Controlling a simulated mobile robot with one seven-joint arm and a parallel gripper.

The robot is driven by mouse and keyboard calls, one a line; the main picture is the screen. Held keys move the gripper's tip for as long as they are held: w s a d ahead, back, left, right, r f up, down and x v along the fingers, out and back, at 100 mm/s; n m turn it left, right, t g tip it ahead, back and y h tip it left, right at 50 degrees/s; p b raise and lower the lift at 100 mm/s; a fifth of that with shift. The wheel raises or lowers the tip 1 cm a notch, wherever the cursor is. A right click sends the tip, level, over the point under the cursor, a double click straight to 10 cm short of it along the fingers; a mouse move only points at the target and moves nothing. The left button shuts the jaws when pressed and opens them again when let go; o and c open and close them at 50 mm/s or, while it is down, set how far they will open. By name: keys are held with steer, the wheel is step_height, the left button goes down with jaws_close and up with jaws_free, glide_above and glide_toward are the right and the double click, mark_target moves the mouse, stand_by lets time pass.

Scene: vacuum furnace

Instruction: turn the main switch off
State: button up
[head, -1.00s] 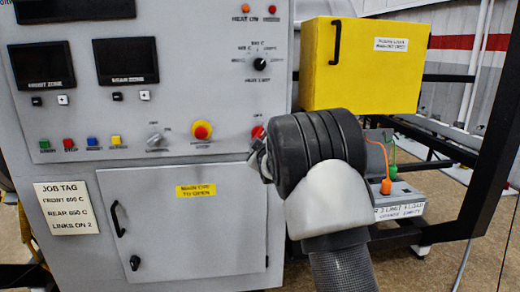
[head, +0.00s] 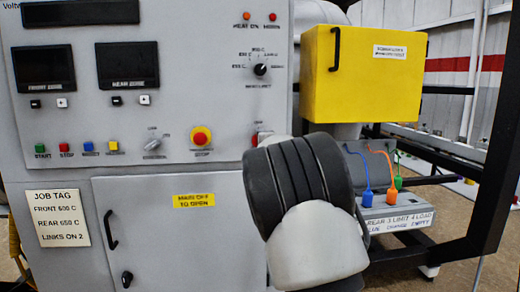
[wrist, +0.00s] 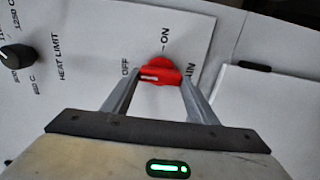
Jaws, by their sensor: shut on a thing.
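The main switch (wrist: 162,68) is a red knob on the grey panel, between the printed words OFF and ON in the wrist view. A white mark lies on its left part, on the OFF side. My gripper (wrist: 160,80) is shut on the knob, one finger on each side. In the head view my dark wrist hides the gripper and most of the switch; only a bit of red shows at the switch (head: 259,137).
A red and yellow emergency button (head: 201,137) sits just left of the switch. The yellow box (head: 365,75) juts out at upper right. Below are the cabinet door handle (head: 112,230) and a link box with coloured plugs (head: 397,222).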

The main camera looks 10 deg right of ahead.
stand_by(0.4)
steer(key=o, duration=1)
steer(key=shift+o, duration=0.2)
steer(key=shift+s, duration=0.1)
steer(key=s+p, duration=0.1)
steer(key=s, duration=1.6)
steer(key=shift+s, duration=0.15)
